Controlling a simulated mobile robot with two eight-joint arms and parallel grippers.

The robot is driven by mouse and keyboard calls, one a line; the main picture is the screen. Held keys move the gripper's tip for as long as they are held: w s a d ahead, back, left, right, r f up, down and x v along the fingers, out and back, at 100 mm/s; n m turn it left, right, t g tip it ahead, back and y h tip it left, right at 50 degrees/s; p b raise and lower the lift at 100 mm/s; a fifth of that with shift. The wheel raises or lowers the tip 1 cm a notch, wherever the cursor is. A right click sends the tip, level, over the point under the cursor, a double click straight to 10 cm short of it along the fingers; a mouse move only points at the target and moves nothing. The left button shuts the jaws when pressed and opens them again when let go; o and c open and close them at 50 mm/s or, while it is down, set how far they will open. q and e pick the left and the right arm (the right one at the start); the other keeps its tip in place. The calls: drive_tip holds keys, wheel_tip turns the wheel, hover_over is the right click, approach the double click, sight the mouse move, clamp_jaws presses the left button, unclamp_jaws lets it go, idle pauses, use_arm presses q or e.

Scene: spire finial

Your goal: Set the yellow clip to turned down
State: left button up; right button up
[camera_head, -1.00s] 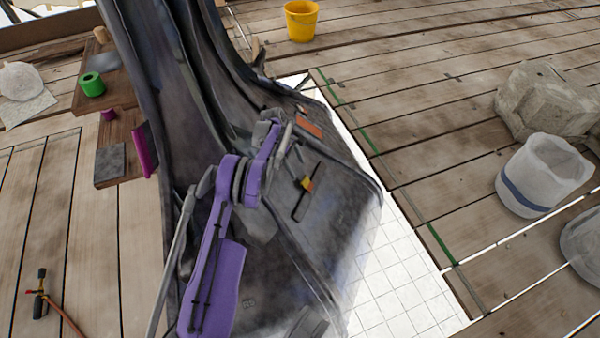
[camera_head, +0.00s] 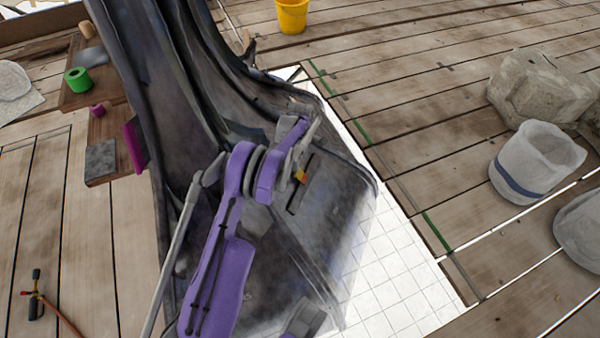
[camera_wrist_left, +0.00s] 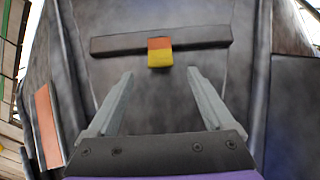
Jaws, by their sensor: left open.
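The yellow clip (camera_head: 301,177) sits on a dark bar (camera_head: 296,203) on the sloping dark face of the spire piece. In the left wrist view the clip (camera_wrist_left: 160,58) is orange on top and yellow below, and its yellow end hangs below the lower edge of the bar (camera_wrist_left: 208,35). My left gripper (camera_head: 310,132) is close to the upper end of the bar in the head view. In the left wrist view my left gripper (camera_wrist_left: 159,76) is open and empty, with the clip ahead, centred between and beyond its fingertips. My right gripper is not seen.
An orange strip (camera_wrist_left: 47,125) lies left of the bar in the wrist view. The dark spire piece (camera_head: 185,70) rises tall beside my arm. A white gridded sheet (camera_head: 395,275) lies under it. A white bucket (camera_head: 520,165) and stone block (camera_head: 535,90) stand right on the planks.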

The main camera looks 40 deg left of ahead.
sight(299, 173)
use_arm(q)
wheel_tip(299, 173, down, 10)
drive_tip(key=shift+r+b, duration=0.15)
drive_tip(key=shift+b, duration=0.95)
clamp_jaws()
drive_tip(key=c, duration=1.4)
unclamp_jaws()
drive_tip(key=shift+s+a+f+t+h, duration=0.1)
drive_tip(key=shift+a+t+h, duration=0.1)
drive_tip(key=shift+h, duration=0.3)
drive_tip(key=shift+a+f+t+h, duration=0.1)
drive_tip(key=shift+a+h, duration=0.05)
drive_tip(key=shift+h, duration=0.35)
clamp_jaws()
drive_tip(key=o, duration=1.4)
unclamp_jaws()
